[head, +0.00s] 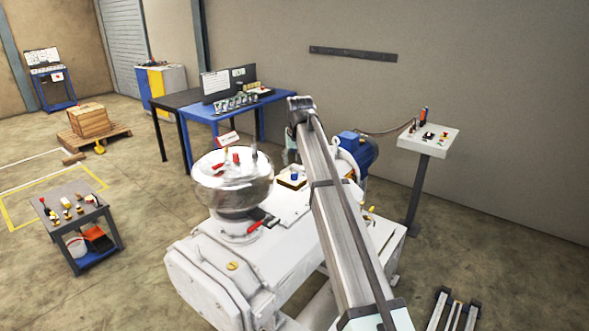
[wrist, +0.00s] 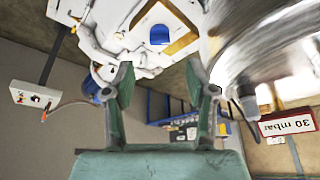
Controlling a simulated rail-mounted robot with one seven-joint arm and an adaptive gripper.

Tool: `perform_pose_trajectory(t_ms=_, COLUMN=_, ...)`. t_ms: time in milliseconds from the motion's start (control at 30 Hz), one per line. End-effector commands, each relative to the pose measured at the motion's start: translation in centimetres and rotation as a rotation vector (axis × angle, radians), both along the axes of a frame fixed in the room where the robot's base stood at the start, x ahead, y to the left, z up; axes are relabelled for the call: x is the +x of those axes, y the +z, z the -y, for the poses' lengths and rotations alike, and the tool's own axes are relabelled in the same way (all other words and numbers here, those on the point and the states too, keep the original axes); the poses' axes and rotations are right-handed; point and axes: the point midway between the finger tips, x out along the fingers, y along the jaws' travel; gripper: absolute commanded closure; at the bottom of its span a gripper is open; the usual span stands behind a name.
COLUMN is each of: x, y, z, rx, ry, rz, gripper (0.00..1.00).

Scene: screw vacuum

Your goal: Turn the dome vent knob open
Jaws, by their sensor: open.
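A round, shiny dome (head: 222,196) stands on the white machine. Small red parts (head: 236,158) show on its top, but I cannot tell which is the vent knob or how it is turned. A red lever (head: 256,225) sits low at the dome's front. In the wrist view the curved dome wall (wrist: 250,45) fills the upper right, with no vent knob clearly visible. My gripper (wrist: 163,78) is open, with nothing between its two green fingers, and is beside the dome. In the head view my arm hides most of it.
A red-edged "30 mbar" sign (wrist: 288,124) is close to the dome. A blue cap (head: 294,176) sits in a yellow-edged opening beside the dome. A blue motor (head: 358,150) is behind my arm. A control stand (head: 429,138) is at right, a tool cart (head: 72,203) at left.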

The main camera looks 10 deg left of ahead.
Motion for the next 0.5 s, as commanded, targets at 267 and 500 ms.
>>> perform_pose_trajectory(t_ms=267, x=1.9, y=-4.5, z=-0.5, rx=-0.001, ry=0.000, rz=-0.003, gripper=0.44)
perform_pose_trajectory(t_ms=500, x=2.8, y=-6.9, z=-0.7, rx=0.000, ry=0.000, rz=-0.001, gripper=0.44)
